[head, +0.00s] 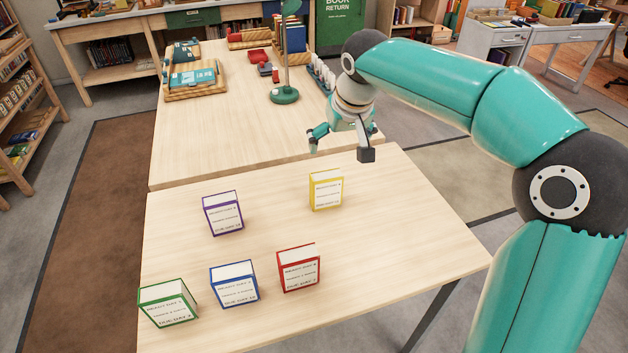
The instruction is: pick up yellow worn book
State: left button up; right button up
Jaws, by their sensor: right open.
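The yellow book (326,190) stands upright on the near wooden table, towards its far right part. Its white label faces me, and I cannot tell how worn it is. My right gripper (338,151) is above and a little behind the yellow book, near the table's far edge. Its fingers are spread apart with nothing between them. It is apart from the book. My left gripper does not show in the head view.
Purple (223,213), red (299,268), blue (234,284) and green (167,303) books stand on the same table (400,240). The near table's right side is bare.

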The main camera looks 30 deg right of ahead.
send_over(327, 175)
jog(key=s, duration=0.2)
jog(key=f, duration=0.6)
jog(key=a+f, duration=0.1)
jog(key=f, duration=0.2)
jog(key=shift+f, duration=0.3)
jog(key=shift+d+p+x, duration=0.2)
jog(key=shift+p+x, duration=0.3)
jog(key=shift+x, duration=2.7)
jog(key=shift+c, duration=0.3)
jog(key=c, duration=1.1)
